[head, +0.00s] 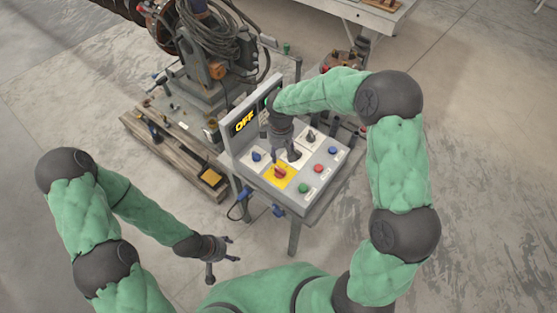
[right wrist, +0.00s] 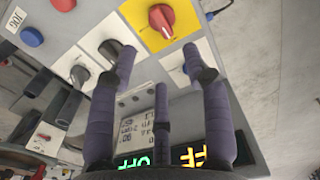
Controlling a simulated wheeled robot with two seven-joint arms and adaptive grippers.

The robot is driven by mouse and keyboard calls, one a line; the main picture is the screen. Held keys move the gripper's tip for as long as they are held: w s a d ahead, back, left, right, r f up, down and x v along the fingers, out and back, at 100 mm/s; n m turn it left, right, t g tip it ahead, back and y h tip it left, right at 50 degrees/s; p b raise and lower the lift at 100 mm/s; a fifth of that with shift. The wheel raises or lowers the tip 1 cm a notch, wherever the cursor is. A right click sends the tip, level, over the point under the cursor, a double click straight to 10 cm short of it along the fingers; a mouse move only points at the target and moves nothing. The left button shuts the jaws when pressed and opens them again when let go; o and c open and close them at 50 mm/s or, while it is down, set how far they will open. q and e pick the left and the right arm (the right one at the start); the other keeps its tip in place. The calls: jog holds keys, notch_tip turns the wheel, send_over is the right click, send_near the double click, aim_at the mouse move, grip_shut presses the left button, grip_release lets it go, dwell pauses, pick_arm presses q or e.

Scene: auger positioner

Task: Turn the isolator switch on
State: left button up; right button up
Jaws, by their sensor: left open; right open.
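The isolator switch (head: 280,174) is a red rotary knob on a yellow square plate at the front of the grey control panel (head: 313,197). It also shows at the top of the right wrist view (right wrist: 161,19). My right gripper (head: 291,155) is open above the panel, just behind the red knob and apart from it. In the right wrist view its purple fingers (right wrist: 163,80) are spread with nothing between them. A yellow OFF readout (head: 244,122) is lit on the panel's upright back. My left gripper (head: 224,262) is open and empty, low over the floor.
Black knobs (head: 310,136), a blue knob (head: 256,156), and red (head: 318,168), green (head: 303,188) and blue (head: 332,150) buttons surround the switch. A green readout (right wrist: 133,161) stands beside the OFF one. Machinery with coiled cables (head: 215,40) is behind. Floor is clear at right.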

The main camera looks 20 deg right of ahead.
aim_at(280, 172)
notch_tip(280, 172, down, 10)
jog(key=shift+w+r+b, duration=0.1)
jog(key=shift+r+b, duration=0.05)
jog(key=shift+b, duration=0.15)
jog(key=shift+c, duration=0.3)
grip_shut()
